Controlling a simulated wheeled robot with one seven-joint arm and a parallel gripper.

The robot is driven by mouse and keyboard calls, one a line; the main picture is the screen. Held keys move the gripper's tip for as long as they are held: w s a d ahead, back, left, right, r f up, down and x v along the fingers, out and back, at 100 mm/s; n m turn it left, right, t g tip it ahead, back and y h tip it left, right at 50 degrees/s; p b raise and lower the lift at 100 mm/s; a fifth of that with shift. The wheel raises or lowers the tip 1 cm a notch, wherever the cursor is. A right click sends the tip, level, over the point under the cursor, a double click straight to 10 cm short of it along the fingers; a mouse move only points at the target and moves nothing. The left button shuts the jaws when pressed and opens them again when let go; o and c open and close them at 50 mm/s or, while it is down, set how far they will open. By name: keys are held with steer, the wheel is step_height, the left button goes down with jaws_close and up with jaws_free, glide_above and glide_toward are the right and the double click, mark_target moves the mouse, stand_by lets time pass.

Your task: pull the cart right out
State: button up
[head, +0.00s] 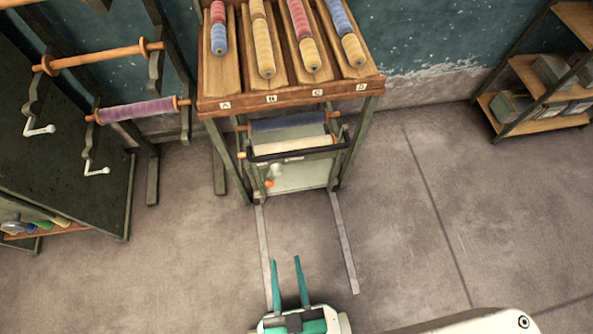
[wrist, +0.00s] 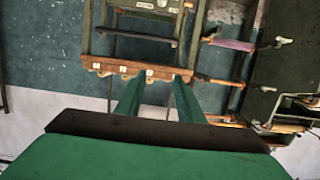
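The cart (head: 302,178) stands inside the dark green frame under the sloped wooden rack, at the top centre of the head view. A black bar (head: 300,151) runs across its front, with a blue roll and a cream roll behind it. My gripper (head: 287,260) has two teal fingers, spread apart with nothing between them. It is in front of the cart, clear of the black bar, between the floor strips. In the wrist view the fingers (wrist: 157,82) are also apart, with the labelled wooden edge beyond them. The cart's wheels cannot be made out.
Two pale strips (head: 343,240) run along the floor from the frame towards me. The wooden rack (head: 290,98) above holds coloured rolls. A roll stand (head: 120,210) with white cranks is at left. A shelf unit (head: 520,105) is at right. The floor right of the strips is clear.

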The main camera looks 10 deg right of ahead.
steer(key=w+a+f+n+g, duration=0.25)
steer(key=w+f+n, duration=0.3)
steer(key=f, duration=0.75)
steer(key=n+g+h, duration=0.1)
steer(key=n+h, duration=0.4)
steer(key=h, duration=0.7)
glide_toward(300, 152)
steer(key=x, duration=0.7)
steer(key=f+x, duration=0.1)
steer(key=x, duration=0.2)
steer(key=shift+w+d, duration=0.1)
steer(key=shift+w, duration=0.25)
jaws_close()
